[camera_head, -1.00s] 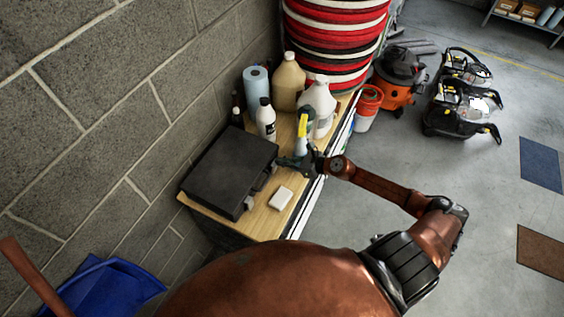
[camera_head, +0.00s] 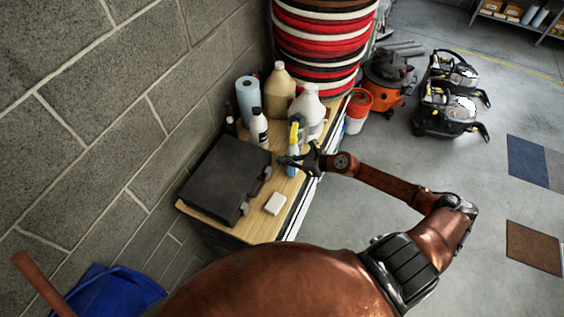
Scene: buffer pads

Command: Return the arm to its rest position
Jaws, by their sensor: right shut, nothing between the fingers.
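My right arm (camera_head: 392,187) reaches in from the lower right, its bronze links extended over the floor toward the wooden bench top (camera_head: 262,226). My right gripper (camera_head: 287,160) is at the bench, dark and small in the view, just in front of a spray bottle (camera_head: 294,146) with a yellow head. It is shut and holds nothing. I cannot tell whether it touches the bottle.
A black case (camera_head: 226,180) and a white block (camera_head: 275,203) lie on the bench. Several bottles, a blue roll (camera_head: 248,99) and stacked red, white and black pads (camera_head: 322,45) stand behind. A block wall (camera_head: 90,90) closes the left.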

